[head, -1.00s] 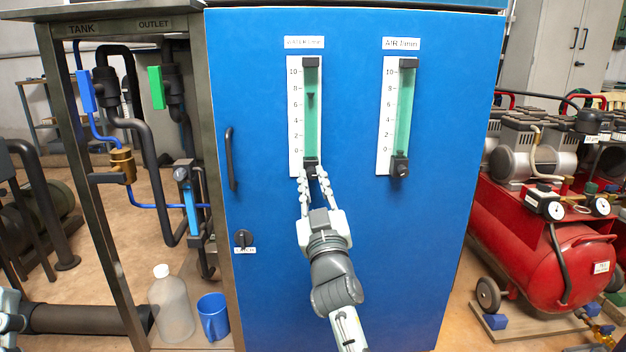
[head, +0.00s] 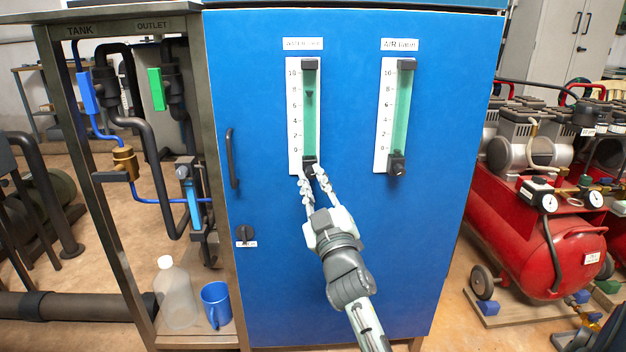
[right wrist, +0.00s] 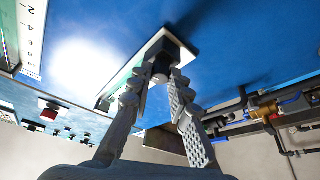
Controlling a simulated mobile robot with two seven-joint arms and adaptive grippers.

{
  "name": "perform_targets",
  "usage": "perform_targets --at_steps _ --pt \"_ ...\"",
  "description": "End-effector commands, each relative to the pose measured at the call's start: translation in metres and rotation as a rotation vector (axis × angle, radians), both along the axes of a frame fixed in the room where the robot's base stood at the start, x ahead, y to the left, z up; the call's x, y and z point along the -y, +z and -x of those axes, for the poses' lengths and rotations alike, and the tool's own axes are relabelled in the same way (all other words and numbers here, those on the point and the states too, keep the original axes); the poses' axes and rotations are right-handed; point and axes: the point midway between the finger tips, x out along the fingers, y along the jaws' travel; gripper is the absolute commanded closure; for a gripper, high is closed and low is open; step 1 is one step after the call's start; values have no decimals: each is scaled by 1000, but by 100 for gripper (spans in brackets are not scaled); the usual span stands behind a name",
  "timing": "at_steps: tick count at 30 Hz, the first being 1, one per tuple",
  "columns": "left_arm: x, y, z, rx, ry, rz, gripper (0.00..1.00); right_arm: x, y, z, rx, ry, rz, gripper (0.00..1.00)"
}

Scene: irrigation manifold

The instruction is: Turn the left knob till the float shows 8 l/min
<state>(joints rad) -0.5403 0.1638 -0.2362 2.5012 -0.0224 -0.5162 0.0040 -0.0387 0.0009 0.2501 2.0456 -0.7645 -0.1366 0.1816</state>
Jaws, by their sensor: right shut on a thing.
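The left flowmeter (head: 295,120), labelled for water, is on the blue cabinet door with a white scale and a green tube. Its dark float (head: 309,94) sits close to the 8 mark, its top level with or slightly below it. The left knob (head: 309,168) is at the tube's foot, partly hidden by my fingers. My right gripper (head: 312,178) reaches up from below and is shut on this knob. In the right wrist view the fingertips (right wrist: 160,78) close on both sides of the dark knob (right wrist: 161,68). My left gripper is out of view.
A second flowmeter (head: 383,120), labelled for air, stands to the right with its own knob (head: 397,165). A black door handle (head: 231,160) and a small rotary switch (head: 244,234) are at the left. A red compressor (head: 530,235) stands right of the cabinet.

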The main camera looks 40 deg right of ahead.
Motion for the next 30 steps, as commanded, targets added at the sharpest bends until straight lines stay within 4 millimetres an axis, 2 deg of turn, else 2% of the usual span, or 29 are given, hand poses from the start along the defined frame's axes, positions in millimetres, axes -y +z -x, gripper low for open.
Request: perform_targets --at_steps 1,2,6,17,20,30 --pt "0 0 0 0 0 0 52 0 0 0 1 0 0 100" --pt "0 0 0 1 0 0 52 0 1 0 1 0 0 78" --pt "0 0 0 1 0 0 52 0 1 0 2 0 -1 61" --pt "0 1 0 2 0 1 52 0 6 0 3 0 1 61" --pt "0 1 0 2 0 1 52 0 19 0 6 2 4 61" --pt "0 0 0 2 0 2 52 0 83 0 6 1 3 61"
